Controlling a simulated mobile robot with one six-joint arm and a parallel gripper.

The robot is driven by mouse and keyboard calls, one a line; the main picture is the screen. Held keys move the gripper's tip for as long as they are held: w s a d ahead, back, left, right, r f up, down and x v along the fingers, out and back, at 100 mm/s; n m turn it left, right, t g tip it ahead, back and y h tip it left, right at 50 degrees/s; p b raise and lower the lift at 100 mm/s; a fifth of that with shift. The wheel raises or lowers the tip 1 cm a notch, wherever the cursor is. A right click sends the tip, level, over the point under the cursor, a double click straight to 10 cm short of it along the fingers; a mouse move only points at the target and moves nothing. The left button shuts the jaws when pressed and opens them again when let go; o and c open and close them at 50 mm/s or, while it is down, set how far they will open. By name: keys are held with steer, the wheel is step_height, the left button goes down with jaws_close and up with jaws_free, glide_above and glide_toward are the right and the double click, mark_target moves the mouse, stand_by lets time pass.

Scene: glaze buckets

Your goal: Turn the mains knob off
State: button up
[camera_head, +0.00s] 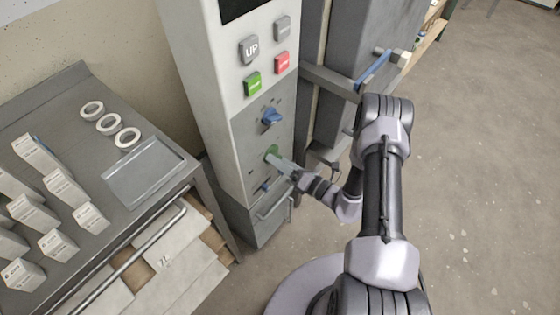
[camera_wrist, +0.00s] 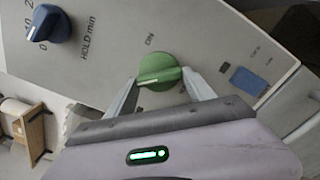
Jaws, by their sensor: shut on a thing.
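The mains knob is a round green knob (camera_wrist: 159,71) on the grey control panel, with a pale pointer line across it and the word ON printed near it. In the head view the green knob (camera_head: 271,152) shows below the blue knob, partly covered by my gripper. My gripper (camera_wrist: 160,88) is at the panel with one finger on each side of the green knob, shut on it. In the head view my gripper (camera_head: 278,160) reaches the panel from the right. The label opposite ON is too small or hidden to read.
A blue HOLD min knob (camera_wrist: 48,23) sits beside the green one. A small blue switch (camera_wrist: 248,80) is on its other side. UP (camera_head: 249,50), green (camera_head: 253,84) and red (camera_head: 282,63) buttons are higher up. A table (camera_head: 85,85) with white boxes stands left. Open floor lies right.

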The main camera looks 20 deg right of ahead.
steer(key=shift+n, duration=0.7)
steer(key=o, duration=1.4)
steer(key=shift+d, duration=0.1)
steer(key=p+v, duration=0.4)
steer(key=v, duration=1.3)
steer(key=shift+s, duration=0.15)
